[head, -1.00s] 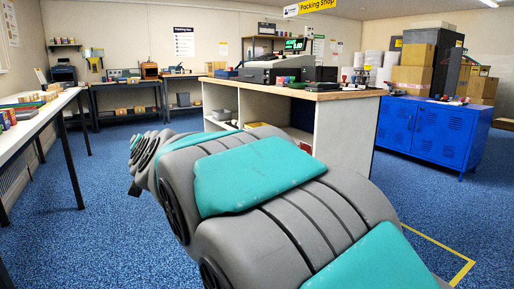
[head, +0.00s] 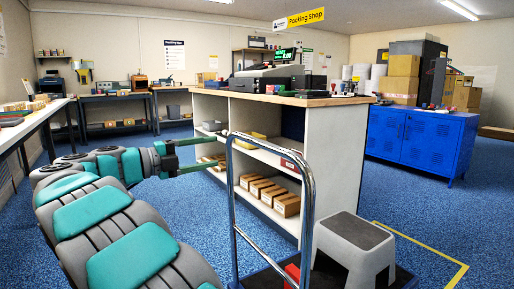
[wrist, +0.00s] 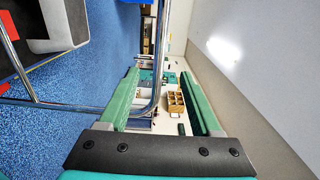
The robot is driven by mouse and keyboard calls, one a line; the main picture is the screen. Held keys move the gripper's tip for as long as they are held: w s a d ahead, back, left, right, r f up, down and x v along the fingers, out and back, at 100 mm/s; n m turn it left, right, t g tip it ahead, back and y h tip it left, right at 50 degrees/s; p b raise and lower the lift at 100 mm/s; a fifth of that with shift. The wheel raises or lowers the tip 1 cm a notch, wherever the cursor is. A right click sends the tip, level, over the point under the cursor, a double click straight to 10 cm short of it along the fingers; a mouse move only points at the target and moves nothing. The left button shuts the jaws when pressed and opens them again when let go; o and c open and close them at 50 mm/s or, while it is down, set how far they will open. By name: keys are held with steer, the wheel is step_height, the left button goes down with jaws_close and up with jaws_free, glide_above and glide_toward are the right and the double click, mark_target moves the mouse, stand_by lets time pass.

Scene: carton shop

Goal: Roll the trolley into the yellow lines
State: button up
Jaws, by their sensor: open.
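The trolley shows its chrome push handle (head: 310,190) upright at the lower middle of the head view, over a dark platform (head: 262,278). A grey step stool (head: 352,250) appears to stand on the platform. The handle (wrist: 158,70) also crosses the wrist view. My gripper (head: 226,151) is open, its two fingers reaching toward the handle's left upright. In the wrist view my gripper (wrist: 160,74) has the handle's bend showing between its fingers; I cannot tell if they touch. Yellow lines (head: 425,247) mark the floor at right, partly out of frame.
A packing counter (head: 335,165) with shelves of small cartons (head: 270,195) stands right behind the trolley. A blue cabinet (head: 415,140) is at the back right. A side table (head: 35,122) runs along the left. Blue floor is open between it and the counter.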

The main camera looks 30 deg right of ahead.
mark_target(257, 146)
steer(key=d, duration=1.6)
steer(key=shift+w, duration=0.25)
steer(key=c, duration=1)
jaws_close()
steer(key=shift+f, duration=0.2)
